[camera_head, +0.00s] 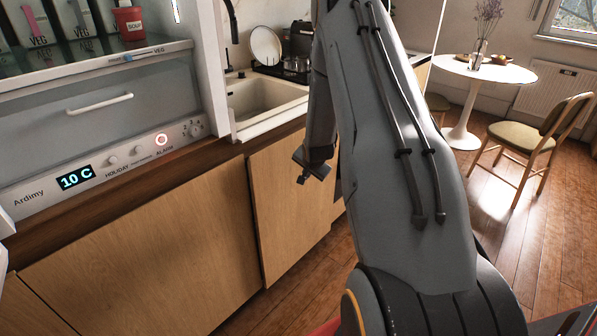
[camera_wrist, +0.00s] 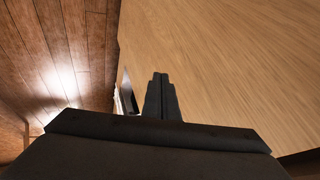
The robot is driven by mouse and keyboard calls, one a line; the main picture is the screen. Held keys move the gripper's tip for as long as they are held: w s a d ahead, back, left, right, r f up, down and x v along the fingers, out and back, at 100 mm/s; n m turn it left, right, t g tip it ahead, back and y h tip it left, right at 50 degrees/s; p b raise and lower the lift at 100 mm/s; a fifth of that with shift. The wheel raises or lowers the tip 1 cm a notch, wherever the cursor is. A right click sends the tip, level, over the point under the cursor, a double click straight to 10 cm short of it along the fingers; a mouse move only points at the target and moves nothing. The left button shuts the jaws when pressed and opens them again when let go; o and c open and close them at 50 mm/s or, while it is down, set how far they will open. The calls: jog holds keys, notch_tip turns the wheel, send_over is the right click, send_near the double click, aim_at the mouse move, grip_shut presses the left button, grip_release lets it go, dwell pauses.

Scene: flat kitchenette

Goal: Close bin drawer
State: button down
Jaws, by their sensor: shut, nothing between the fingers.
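A light wood cabinet front (camera_head: 292,205) stands under the counter below the sink, right of a wider wood front (camera_head: 145,255). It looks like the bin drawer's front, but no bin shows and I cannot tell how far it stands out. My gripper (camera_head: 303,179) hangs in front of this panel, its fingers shut and empty. In the wrist view the shut fingers (camera_wrist: 160,78) point along a wood panel (camera_wrist: 225,65) that fills the upper right. I cannot tell whether they touch it.
A fridge with a closed clear drawer (camera_head: 100,103) stands at the left. The sink (camera_head: 262,100) is above the panel. Open wood floor (camera_head: 500,260) lies at the right, with a chair (camera_head: 535,140) and round white table (camera_head: 470,72) farther back.

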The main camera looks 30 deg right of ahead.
jog(key=shift+w+a+f+p, duration=0.15)
jog(key=shift+w+f+p, duration=0.1)
jog(key=shift+w, duration=0.55)
jog(key=shift+w+a+f+p, duration=0.1)
jog(key=shift+w+f, duration=0.2)
jog(key=shift+w, duration=0.55)
jog(key=shift+w+a+f+p, duration=0.15)
jog(key=shift+w+f+p, duration=0.1)
jog(key=shift+w, duration=0.55)
